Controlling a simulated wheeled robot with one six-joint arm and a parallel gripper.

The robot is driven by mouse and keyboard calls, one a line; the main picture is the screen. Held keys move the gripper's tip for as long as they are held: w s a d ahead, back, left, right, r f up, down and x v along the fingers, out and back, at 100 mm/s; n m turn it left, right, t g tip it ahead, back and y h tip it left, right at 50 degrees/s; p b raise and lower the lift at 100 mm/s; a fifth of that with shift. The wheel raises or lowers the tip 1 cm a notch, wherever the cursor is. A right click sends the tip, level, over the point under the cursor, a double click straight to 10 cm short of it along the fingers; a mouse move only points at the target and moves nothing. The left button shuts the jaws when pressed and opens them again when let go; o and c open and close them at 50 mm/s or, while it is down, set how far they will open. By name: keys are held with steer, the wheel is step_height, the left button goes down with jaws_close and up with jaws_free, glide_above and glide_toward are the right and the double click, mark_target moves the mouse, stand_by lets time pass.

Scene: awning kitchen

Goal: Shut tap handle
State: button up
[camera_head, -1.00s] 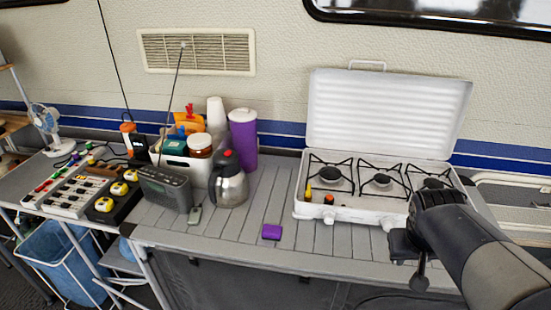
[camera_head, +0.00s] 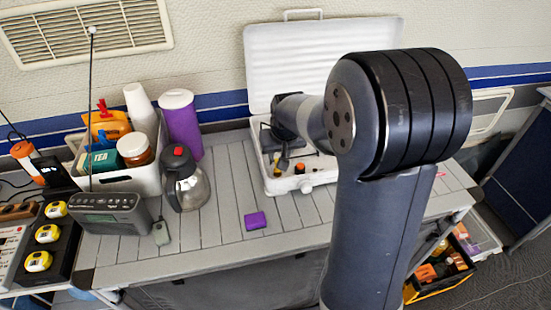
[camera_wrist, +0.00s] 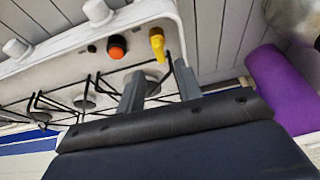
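The white camping stove (camera_head: 263,172) stands on the slatted table with its lid up. A small yellow tap handle (camera_head: 283,163) is on its front left, next to an orange-red knob (camera_head: 300,168). The wrist view shows the yellow handle (camera_wrist: 157,43) and the orange-red knob (camera_wrist: 117,46) on the front panel. My gripper (camera_wrist: 159,83) is open, its two grey fingers apart with nothing held. The yellow handle is just beyond the fingertips, roughly in line with the gap. Contact is not visible. In the head view my arm hides the right of the stove.
A purple sponge-like block (camera_head: 255,221) lies on the table in front. The wrist view shows pan supports (camera_wrist: 85,97) close to the fingers.

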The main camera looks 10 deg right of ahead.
steer(key=shift+x, duration=2.9)
steer(key=shift+c, duration=0.4)
jaws_close()
